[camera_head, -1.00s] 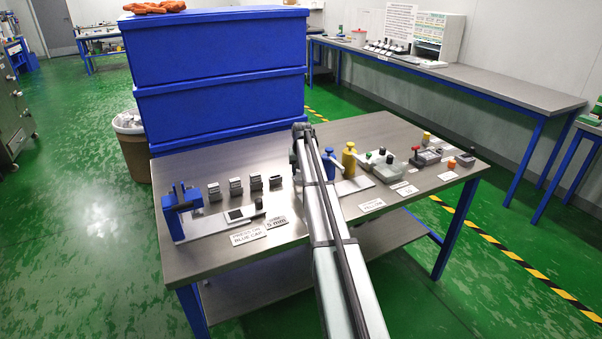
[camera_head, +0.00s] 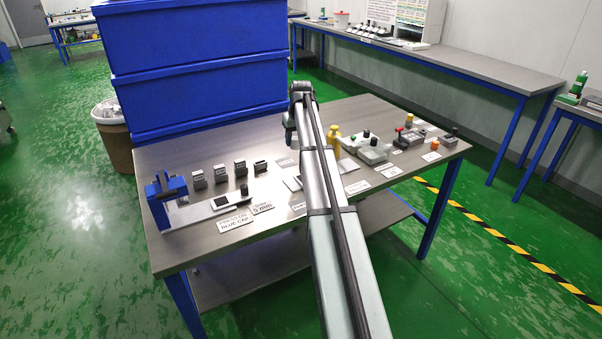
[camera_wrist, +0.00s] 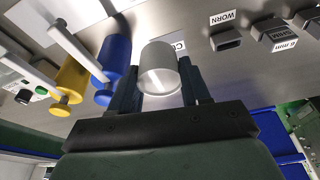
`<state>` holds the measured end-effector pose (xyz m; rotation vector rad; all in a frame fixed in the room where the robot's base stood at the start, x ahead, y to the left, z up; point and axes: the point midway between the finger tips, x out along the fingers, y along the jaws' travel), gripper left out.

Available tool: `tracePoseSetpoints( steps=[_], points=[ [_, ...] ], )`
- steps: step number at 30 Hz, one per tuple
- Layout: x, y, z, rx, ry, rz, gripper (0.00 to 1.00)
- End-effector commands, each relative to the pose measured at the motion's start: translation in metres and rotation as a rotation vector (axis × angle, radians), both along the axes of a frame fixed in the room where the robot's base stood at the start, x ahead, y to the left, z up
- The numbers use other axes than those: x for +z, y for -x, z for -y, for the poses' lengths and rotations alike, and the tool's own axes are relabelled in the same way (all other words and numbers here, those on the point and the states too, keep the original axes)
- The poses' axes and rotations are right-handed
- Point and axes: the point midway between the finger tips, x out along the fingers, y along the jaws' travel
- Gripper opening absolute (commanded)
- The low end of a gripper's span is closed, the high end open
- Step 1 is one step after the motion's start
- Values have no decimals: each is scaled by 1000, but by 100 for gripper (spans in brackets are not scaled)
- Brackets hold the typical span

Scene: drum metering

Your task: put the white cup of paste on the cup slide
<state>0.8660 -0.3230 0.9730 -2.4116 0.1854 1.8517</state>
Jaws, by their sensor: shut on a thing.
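My gripper (camera_wrist: 158,68) is shut on the white cup (camera_wrist: 160,84) in the wrist view, one dark finger on each side of it. A pale round face of the cup is turned to the wrist camera. The contents cannot be made out. In the head view my arm hides the gripper and the cup. A flat grey slide (camera_head: 205,212) with a dark square and a black knob lies at the left front of the steel table. I cannot tell if this is the cup slide.
A blue frame (camera_head: 164,202) stands at the slide's left end. Several small grey blocks (camera_head: 221,173) line up behind it. Beside the cup in the wrist view are a blue cylinder (camera_wrist: 114,56) and a yellow cylinder (camera_wrist: 72,78), both with handles. Blue crates (camera_head: 195,70) rise behind the table.

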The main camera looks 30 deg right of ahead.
Motion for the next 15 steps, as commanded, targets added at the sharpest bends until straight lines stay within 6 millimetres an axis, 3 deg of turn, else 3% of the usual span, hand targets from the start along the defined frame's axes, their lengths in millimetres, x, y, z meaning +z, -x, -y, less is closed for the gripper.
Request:
tracePoseSetpoints(
  steps=[1,6,11,15],
  points=[
    [1,20,-2,40,0,2,16],
    [6,54,-3,159,-1,7,16],
    [5,67,-4,212,0,10,16],
    [-9,67,-4,219,-1,10,16]
  ],
)
